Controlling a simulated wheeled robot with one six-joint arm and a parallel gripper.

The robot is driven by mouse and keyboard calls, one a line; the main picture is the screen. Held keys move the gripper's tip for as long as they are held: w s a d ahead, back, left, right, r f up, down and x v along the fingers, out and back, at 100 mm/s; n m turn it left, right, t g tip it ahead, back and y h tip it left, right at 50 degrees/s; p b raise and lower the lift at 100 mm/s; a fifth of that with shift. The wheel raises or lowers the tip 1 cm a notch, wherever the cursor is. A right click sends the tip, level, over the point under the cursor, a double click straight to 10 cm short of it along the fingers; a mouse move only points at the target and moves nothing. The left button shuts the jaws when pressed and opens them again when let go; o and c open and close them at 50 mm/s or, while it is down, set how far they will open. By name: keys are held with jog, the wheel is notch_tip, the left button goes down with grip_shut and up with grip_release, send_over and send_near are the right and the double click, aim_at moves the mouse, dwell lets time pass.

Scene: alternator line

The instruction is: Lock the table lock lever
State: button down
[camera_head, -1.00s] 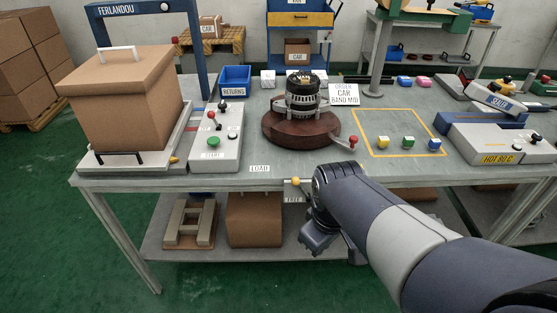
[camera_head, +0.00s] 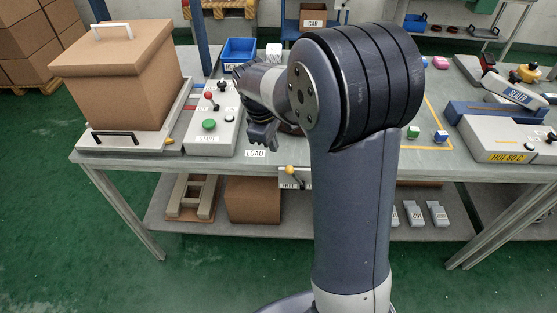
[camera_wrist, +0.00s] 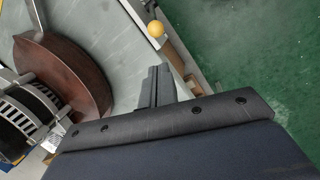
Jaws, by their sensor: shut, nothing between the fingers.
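The lock lever has a yellow ball knob (camera_head: 290,170) and sits at the table's front edge, above a plate (camera_head: 289,184) whose visible lettering reads FREE. The knob also shows in the wrist view (camera_wrist: 155,28), beyond my fingertips and clear of them. My gripper (camera_head: 262,135) is over the front of the table, up and left of the knob in the head view. In the wrist view its fingers (camera_wrist: 156,86) are together with nothing between them. My arm hides part of the table behind it.
The brown round turntable (camera_wrist: 85,75) with the alternator (camera_wrist: 25,112) lies left of my fingers in the wrist view. A control box (camera_head: 209,138) with a green START button and a large carton (camera_head: 118,75) stand to the left. Colored blocks (camera_head: 440,136) lie right of my arm.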

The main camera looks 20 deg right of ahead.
send_near(296, 177)
jog(key=w+f, duration=0.1)
jog(key=f, duration=0.1)
jog(key=w+a+f, duration=0.2)
jog(key=f, duration=0.1)
jog(key=shift+w+a+f+p, duration=0.15)
jog(key=shift+w+f+p, duration=0.05)
jog(key=shift+f+p, duration=0.2)
jog(key=shift+r, duration=0.1)
jog(key=shift+s+d+r, duration=0.1)
jog(key=shift+d+r, duration=0.05)
jog(key=shift+d, duration=0.1)
